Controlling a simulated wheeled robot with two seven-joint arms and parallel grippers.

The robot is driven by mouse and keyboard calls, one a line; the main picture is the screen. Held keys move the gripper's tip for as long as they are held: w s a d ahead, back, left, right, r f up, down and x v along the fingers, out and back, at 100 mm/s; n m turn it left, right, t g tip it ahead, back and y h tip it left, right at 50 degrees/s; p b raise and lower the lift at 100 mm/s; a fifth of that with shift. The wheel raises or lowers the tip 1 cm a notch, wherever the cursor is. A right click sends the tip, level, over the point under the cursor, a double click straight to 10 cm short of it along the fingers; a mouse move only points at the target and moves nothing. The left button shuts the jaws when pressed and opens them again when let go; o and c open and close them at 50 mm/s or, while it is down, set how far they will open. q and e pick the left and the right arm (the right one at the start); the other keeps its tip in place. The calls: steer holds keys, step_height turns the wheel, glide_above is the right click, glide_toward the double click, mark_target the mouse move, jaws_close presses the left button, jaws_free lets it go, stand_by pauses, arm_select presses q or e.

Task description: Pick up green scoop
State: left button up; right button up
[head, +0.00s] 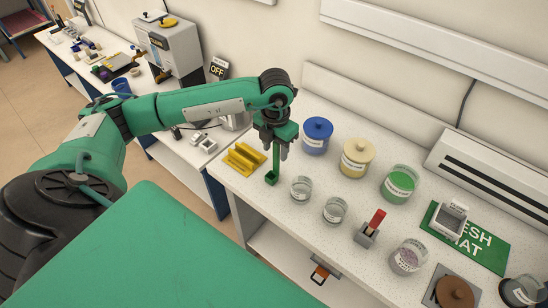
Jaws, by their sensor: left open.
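The green scoop (276,165) stands upright at the left end of the white speckled counter, its small square bowl at the bottom and its handle pointing up. My left gripper (277,148) is above it, pointing down, with its open fingers on either side of the upper handle. I cannot tell whether the fingers touch the handle. The top of the handle is hidden by the gripper. My right gripper is not in view.
A yellow rack (244,157) sits just left of the scoop. A clear glass jar (301,190) is close on its right, with another (335,211) beyond. The counter's front edge is near.

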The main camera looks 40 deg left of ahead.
arm_select(q)
steer(key=shift+f, duration=0.15)
steer(key=shift+c, duration=0.4)
jaws_close()
steer(key=shift+r, duration=0.2)
